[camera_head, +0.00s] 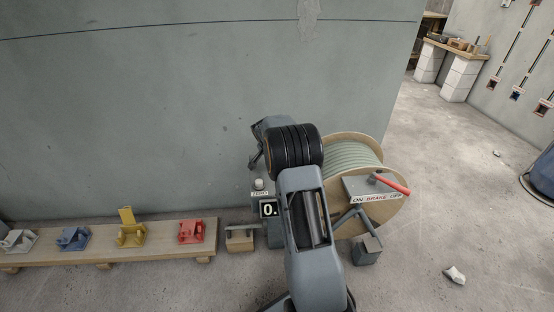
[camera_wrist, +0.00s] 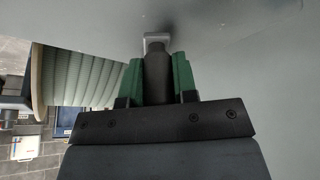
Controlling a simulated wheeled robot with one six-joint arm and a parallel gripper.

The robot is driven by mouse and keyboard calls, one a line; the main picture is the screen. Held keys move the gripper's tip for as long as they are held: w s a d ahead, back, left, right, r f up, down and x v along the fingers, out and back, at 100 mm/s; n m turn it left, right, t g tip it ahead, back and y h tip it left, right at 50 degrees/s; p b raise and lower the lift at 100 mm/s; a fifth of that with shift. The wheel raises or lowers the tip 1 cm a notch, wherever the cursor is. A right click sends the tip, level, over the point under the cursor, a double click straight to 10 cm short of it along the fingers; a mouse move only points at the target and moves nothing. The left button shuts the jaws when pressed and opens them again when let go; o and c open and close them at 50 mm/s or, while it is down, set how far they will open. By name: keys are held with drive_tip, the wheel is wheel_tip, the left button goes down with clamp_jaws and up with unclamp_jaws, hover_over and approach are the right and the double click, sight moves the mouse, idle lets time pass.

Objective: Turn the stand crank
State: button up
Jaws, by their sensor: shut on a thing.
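The stand crank's dark grip (camera_wrist: 155,66) shows in the wrist view, with its grey metal end (camera_wrist: 155,39) just beyond. My gripper (camera_wrist: 158,76) is shut on this grip, one green finger on each side. In the head view my own arm hides the crank and most of the gripper. The wooden reel (camera_head: 382,146), wound with pale green conduit, stands behind and right of my arm. It also shows at the left of the wrist view (camera_wrist: 78,74).
A red brake lever (camera_head: 392,183) sits on a plate marked ON BRAKE OFF, its handle toward OFF. A counter (camera_head: 268,209) reads 0. A low bench (camera_head: 160,249) at left holds blue, yellow, red and grey clamps. The wall is close behind; floor at right is largely clear.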

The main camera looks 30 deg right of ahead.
drive_tip(key=o, duration=0.9)
drive_tip(key=shift+r, duration=0.1)
drive_tip(key=p+v, duration=0.4)
drive_tip(key=v, duration=0.9)
drive_tip(key=shift+s+a+r, duration=0.1)
drive_tip(key=shift+r, duration=0.2)
